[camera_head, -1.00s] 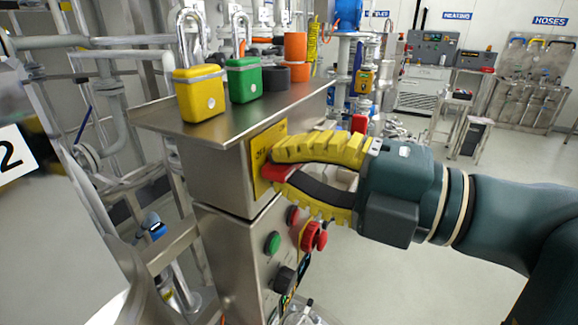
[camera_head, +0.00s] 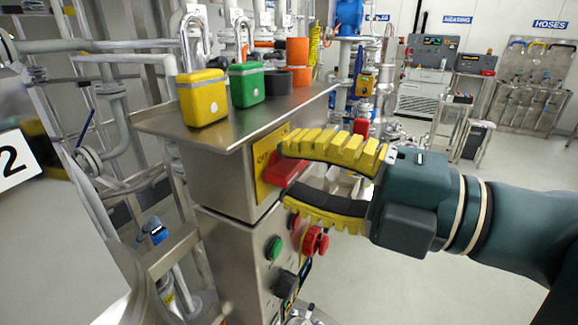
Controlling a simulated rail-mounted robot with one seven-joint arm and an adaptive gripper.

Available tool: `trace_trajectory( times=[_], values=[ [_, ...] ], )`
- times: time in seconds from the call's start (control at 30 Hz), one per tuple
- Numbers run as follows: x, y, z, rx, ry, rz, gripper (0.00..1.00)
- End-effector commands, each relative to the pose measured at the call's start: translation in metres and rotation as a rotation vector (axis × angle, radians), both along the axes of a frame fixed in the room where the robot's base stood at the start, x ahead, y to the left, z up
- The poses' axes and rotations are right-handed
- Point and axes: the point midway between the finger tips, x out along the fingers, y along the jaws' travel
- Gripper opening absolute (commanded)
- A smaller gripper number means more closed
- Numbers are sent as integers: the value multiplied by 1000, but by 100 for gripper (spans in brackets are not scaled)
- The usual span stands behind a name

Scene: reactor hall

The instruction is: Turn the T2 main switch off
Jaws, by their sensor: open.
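The main switch is a red handle (camera_head: 287,170) on a yellow plate (camera_head: 262,172) on the front of a steel control box (camera_head: 215,185). The handle lies roughly level, pointing out to the right. My gripper (camera_head: 283,178) comes in from the right with yellow ribbed fingers. It is open, with the upper finger in front of the plate's upper part and the lower finger below the handle. The red handle shows between the fingertips. Whether either finger touches it, I cannot tell. The plate's lettering is mostly hidden.
A yellow padlock (camera_head: 203,98), a green padlock (camera_head: 246,84), a dark ring (camera_head: 279,82) and an orange cylinder (camera_head: 298,60) stand on the box's top shelf. Below the switch are a green button (camera_head: 274,247), a black knob (camera_head: 285,284) and a red emergency button (camera_head: 315,241).

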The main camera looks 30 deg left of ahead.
Motion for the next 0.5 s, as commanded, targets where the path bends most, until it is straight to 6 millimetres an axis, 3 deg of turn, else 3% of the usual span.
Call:
trace_trajectory(
  times=[0.3, 0.5],
  values=[
    [0, -78, 0, -1, 2, -4, 40],
    [0, -106, 0, 0, 1, -1, 40]
  ],
)
